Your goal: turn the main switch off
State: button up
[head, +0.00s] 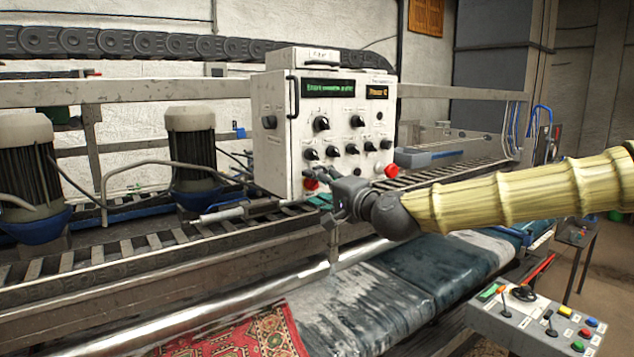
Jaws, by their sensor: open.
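A white control box (283,135) stands on the machine's frame, with a green display, several black knobs and switches on its front and a black knob (269,122) on its left side. A red knob (310,184) is low on the front at left, and another red knob (391,171) is at the lower right. I cannot read the labels, so I cannot tell which control is the main switch or its position. My gripper (338,196) is just below the box's lower front edge, close to the left red knob. It is open; its fingers are small and unclear here.
A grey control panel (515,318) with coloured buttons and a joystick stands at the lower right. Rollers, rails and two motors (192,150) lie left of the box. A wet dark rug (425,270) and a red patterned rug (250,338) lie below.

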jog(key=shift+w+a, duration=0.15)
jog(key=shift+w, duration=0.05)
jog(key=shift+c, duration=0.3)
jog(key=shift+a, duration=0.1)
jog(key=c, duration=1)
